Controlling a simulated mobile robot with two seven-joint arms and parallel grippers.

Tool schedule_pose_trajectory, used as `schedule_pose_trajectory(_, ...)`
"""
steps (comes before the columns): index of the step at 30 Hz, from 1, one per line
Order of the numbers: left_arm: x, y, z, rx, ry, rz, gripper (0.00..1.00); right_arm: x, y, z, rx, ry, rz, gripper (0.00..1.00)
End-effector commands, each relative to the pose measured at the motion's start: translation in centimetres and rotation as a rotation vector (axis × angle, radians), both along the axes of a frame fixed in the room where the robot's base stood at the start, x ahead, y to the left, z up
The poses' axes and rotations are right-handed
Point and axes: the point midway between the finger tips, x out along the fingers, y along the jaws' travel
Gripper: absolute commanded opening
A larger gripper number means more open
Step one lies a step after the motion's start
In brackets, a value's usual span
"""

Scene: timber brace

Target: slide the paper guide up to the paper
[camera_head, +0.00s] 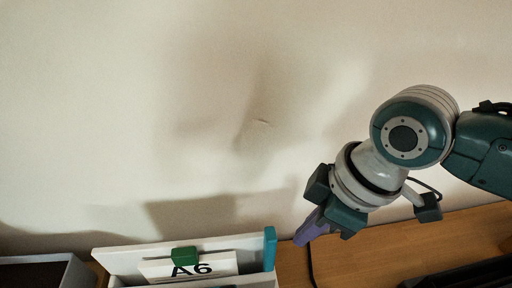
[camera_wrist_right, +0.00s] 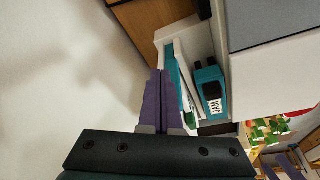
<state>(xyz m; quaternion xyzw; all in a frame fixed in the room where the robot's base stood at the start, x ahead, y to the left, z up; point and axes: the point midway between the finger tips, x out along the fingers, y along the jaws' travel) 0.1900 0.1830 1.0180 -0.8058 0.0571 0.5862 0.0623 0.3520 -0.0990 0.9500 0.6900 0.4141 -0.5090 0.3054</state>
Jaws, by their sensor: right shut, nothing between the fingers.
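In the head view a white tray (camera_head: 121,262) holds white paper marked A6 (camera_head: 222,265), with a green block (camera_head: 184,256) at its top edge. A teal upright plate (camera_head: 270,248), which looks like the paper guide, stands at the tray's right end, with a gap to the paper. My right gripper (camera_head: 303,238) has its purple fingers shut and empty, just right of this plate. In the right wrist view the fingers (camera_wrist_right: 160,74) point along the tray, close beside the teal plate (camera_wrist_right: 177,68); I cannot tell whether they touch. My left gripper does not show clearly.
A pale wall (camera_head: 130,110) rises behind the wooden surface (camera_head: 350,255). A grey box (camera_head: 74,274) stands left of the tray. In the wrist view a teal and dark device (camera_wrist_right: 210,88) sits beside the paper. A dark object (camera_head: 465,277) lies at right.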

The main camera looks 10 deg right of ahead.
Motion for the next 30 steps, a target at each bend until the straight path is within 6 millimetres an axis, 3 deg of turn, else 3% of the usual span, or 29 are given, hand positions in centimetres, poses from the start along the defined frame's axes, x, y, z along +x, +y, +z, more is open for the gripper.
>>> schedule_pose_trajectory(30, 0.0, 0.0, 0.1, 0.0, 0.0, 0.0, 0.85, -0.1, 3.2, 0.0, 0.001, 0.0, 0.001, 0.0)
